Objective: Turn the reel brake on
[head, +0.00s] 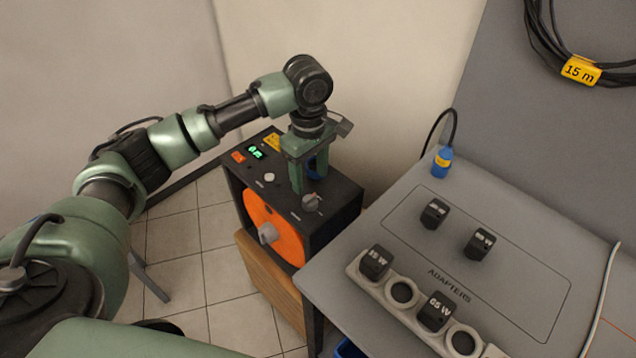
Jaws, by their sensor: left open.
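The reel unit is a black box (340,200) with an orange drum (288,238) on its front and a grey knob (268,235) at the drum's middle. On its top are a grey turn knob (311,202) near the front edge, a round white button (269,177), an orange-red switch (239,157) and a green lit display (256,152). I cannot read which control is the brake. My left gripper (307,182) is open and points down over the top, just behind the turn knob. A blue part shows between its fingers, partly hidden. My right gripper is not in view.
The box stands on a wooden stand (268,285). To the right, a grey table (400,215) carries black adapters (479,243), a holder strip (370,282) and a blue connector (441,163). A coiled black cable (555,50) hangs on the wall panel.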

